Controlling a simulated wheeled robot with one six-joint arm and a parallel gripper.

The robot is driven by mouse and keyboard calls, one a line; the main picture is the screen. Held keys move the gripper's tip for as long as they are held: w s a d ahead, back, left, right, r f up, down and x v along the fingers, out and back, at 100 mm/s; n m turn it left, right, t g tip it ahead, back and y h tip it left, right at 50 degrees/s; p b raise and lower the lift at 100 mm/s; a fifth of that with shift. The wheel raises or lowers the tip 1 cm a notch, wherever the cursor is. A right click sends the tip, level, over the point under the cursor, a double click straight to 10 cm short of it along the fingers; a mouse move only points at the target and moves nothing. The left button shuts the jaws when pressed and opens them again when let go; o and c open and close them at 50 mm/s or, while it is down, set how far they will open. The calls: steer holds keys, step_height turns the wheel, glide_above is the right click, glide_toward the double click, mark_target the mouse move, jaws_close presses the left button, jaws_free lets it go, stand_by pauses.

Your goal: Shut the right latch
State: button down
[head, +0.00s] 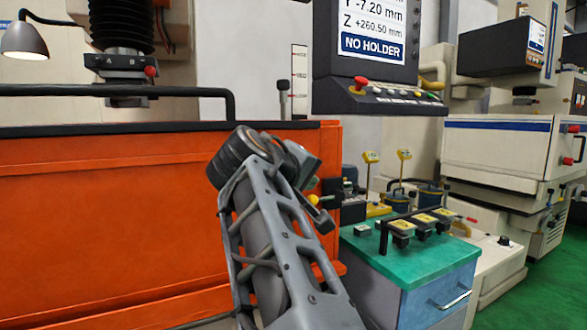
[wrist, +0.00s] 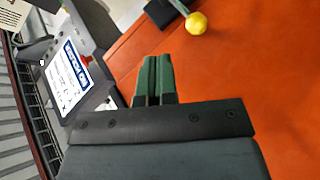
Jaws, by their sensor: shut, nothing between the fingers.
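In the wrist view my gripper (wrist: 158,60) is shut and empty, its two green fingers side by side against the orange tank front (wrist: 265,75). A yellow ball knob (wrist: 196,22) on a short dark green lever shows beyond the fingertips, up and to the right, apart from them; this looks like the right latch. The lever's far end is cut off by the top edge. In the head view a yellow knob (head: 313,199) and dark latch parts show at the right end of the orange tank front (head: 110,215). My wrist partly covers that area, and the fingers cannot be made out there.
A control panel reading NO HOLDER (head: 372,45) hangs above the tank's right end; it also shows in the wrist view (wrist: 70,72). A green-topped cabinet (head: 410,262) with several black and yellow holders stands to the right. A black rail (head: 120,91) runs above the tank.

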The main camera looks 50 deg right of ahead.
steer(key=v, duration=0.7)
steer(key=shift+a+f, duration=0.25)
steer(key=shift+a, duration=0.05)
stand_by(0.3)
